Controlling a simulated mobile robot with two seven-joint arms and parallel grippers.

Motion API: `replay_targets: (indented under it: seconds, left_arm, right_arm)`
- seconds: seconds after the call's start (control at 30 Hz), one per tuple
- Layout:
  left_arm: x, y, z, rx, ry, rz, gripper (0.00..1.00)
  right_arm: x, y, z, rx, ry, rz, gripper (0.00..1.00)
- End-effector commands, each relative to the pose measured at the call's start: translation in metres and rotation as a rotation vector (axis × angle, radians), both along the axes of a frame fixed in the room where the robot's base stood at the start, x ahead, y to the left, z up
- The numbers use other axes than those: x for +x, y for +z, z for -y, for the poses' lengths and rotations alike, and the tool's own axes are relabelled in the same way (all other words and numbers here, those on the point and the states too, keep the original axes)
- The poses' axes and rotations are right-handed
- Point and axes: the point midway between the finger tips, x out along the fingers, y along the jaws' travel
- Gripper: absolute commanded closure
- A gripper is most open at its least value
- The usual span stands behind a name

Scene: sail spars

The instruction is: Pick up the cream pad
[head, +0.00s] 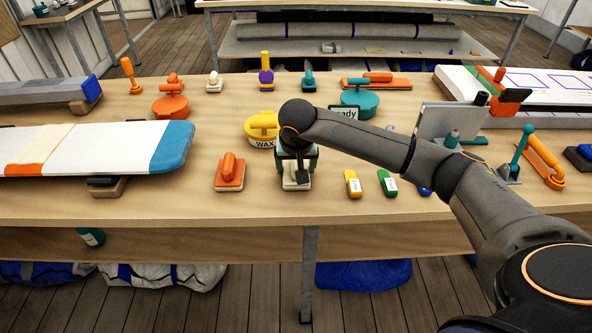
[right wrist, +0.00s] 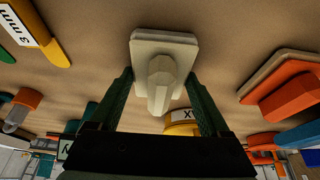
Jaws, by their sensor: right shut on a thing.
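The cream pad (head: 288,186) is a squarish block with a faceted upright handle, near the front edge of the wooden table. My right gripper (head: 297,168) reaches down over it and is shut on it. In the right wrist view, the cream pad (right wrist: 163,45) lies between the two dark green fingers of the gripper (right wrist: 162,98), one on each side of its handle. I cannot tell whether its base is clear of the table. My left gripper is not in view.
An orange pad (head: 229,174) stands close on the left and a yellow wax tin (head: 262,128) just behind. Yellow (head: 353,184) and green (head: 387,183) blocks lie to the right. A long striped board (head: 90,148) fills the left. The table's front strip is clear.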

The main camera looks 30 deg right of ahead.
Motion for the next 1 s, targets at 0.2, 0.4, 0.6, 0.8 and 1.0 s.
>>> replay_targets:
  seconds: [0.2, 0.4, 0.6, 0.8, 1.0]
  left_arm:
    - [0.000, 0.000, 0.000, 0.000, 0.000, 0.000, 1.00]
    - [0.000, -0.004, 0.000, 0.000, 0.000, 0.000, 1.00]
    - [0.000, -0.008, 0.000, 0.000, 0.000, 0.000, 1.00]
    - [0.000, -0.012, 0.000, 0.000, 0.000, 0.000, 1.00]
    - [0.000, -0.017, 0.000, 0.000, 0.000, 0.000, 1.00]
  right_arm:
    - [0.000, 0.001, 0.000, 0.001, -0.001, 0.002, 0.76]
    - [0.001, 0.015, 0.001, -0.001, -0.001, 0.005, 0.76]
    - [-0.015, 0.053, -0.008, -0.002, 0.004, 0.007, 0.76]
    - [-0.052, 0.096, -0.030, -0.002, 0.006, 0.006, 0.76]
    - [-0.091, 0.114, -0.053, 0.000, 0.005, 0.005, 0.76]
